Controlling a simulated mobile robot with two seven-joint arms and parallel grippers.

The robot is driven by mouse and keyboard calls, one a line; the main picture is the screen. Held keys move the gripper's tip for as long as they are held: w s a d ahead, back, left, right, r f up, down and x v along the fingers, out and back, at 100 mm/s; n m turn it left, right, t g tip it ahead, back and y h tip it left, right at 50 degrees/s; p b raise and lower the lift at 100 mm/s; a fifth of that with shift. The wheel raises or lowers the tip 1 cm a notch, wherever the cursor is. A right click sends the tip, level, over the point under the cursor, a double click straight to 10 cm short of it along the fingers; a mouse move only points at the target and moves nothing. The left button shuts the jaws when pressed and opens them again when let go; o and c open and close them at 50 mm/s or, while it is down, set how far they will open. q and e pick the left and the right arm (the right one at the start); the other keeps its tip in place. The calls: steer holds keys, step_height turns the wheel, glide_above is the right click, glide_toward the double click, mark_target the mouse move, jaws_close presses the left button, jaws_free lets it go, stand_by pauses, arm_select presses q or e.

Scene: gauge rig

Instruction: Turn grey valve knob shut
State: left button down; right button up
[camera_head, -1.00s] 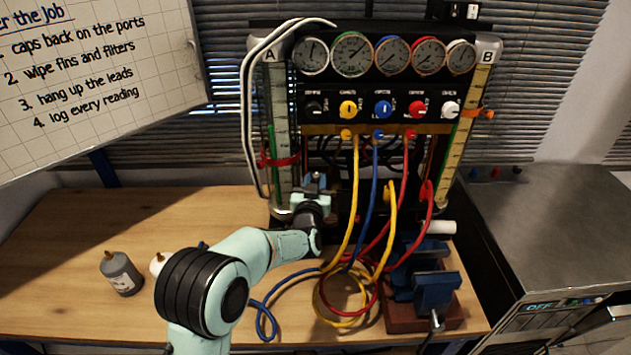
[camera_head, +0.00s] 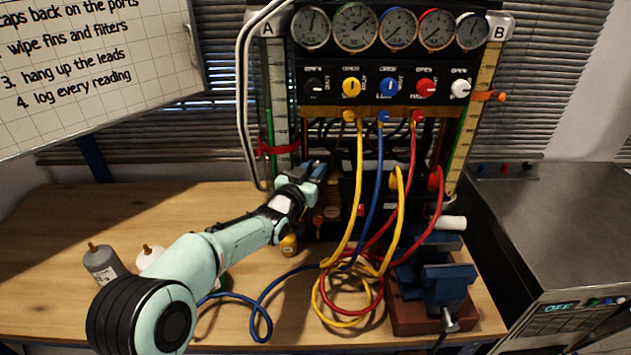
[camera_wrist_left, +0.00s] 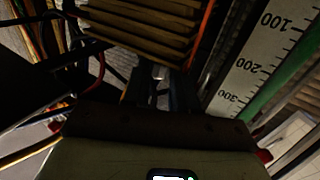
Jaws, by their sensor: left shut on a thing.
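A row of valve knobs sits on the gauge panel (camera_head: 333,98) in the head view. The leftmost is a dark grey-black knob (camera_head: 314,86), and the rightmost is a white knob (camera_head: 460,88). My left gripper (camera_head: 317,170) is at the rig's lower left, well below that row in the picture. In the left wrist view its jaws (camera_wrist_left: 160,88) are shut on a small light grey piece (camera_wrist_left: 160,72). Most of this piece is hidden by the fingers, and I cannot tell whether it is the grey valve knob. My right gripper is not in view.
Yellow, blue (camera_head: 379,170) and red hoses hang in front of the rig and coil on the bench (camera_head: 90,215). A blue vise (camera_head: 446,285) stands right of them. A grey bottle (camera_head: 103,264) and a white bottle (camera_head: 150,258) stand left. A scale tube (camera_wrist_left: 262,60) is close by the gripper.

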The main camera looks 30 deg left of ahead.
arm_select(q)
steer(key=shift+a+m+h+p, duration=0.4)
steer(key=shift+m+h, duration=0.2)
steer(key=shift+h, duration=0.4)
steer(key=m+h+p, duration=0.1)
steer(key=p, duration=0.1)
steer(key=m+h+p, duration=0.1)
steer(key=h+p, duration=0.1)
steer(key=p, duration=0.1)
steer(key=shift+a+r, duration=0.1)
steer(key=shift+r, duration=0.15)
steer(key=m+g+h+p, duration=0.1)
steer(key=h+p, duration=0.1)
steer(key=p, duration=0.1)
steer(key=shift+w+a+m, duration=0.1)
steer(key=shift+m, duration=0.2)
steer(key=shift+f+m+h+p, duration=0.15)
steer(key=shift+m+h+p, duration=0.25)
steer(key=shift+h+p, duration=0.45)
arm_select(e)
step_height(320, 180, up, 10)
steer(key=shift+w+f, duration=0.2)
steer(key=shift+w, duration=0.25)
arm_select(q)
steer(key=c, duration=0.9)
jaws_free()
steer(key=shift+f, duration=0.1)
